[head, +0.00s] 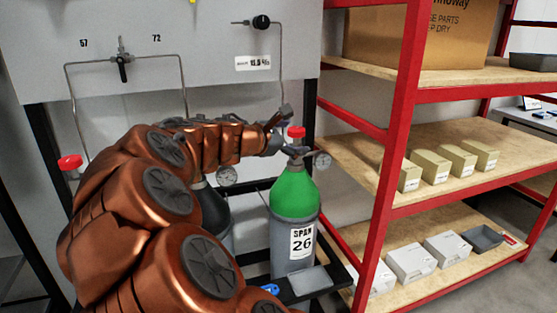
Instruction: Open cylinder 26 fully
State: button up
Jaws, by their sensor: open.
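Cylinder 26 (295,225) stands upright on a dark rack right of centre in the head view. It has a green shoulder, a grey body and a white label reading SPAN 26. Its red valve handwheel (296,132) sits on top, with a round gauge (322,160) at its right. My gripper (281,125) is at the end of my copper-coloured arm, just left of the handwheel. Its jaws are open and small in the picture. I cannot tell whether a finger touches the handwheel or valve.
A dark-shouldered cylinder (212,212) stands left of cylinder 26, partly behind my arm. Another red handwheel (70,162) shows at far left. A grey panel (200,50) with tubing and valves is behind. A red-framed shelf (400,90) with boxes stands close on the right.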

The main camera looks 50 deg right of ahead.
jog(key=s+a+f+m+y+p, duration=0.1)
jog(key=s+a+m+y+p, duration=0.2)
jog(key=a, duration=0.4)
jog(key=s+a+m+y+p, duration=0.3)
jog(key=a+p, duration=0.2)
jog(key=a, duration=0.2)
jog(key=shift+s+f+m+t+p, duration=0.2)
jog(key=shift+f+m+t+p, duration=0.1)
jog(key=shift+f+m+p, duration=0.1)
jog(key=shift+a, duration=0.1)
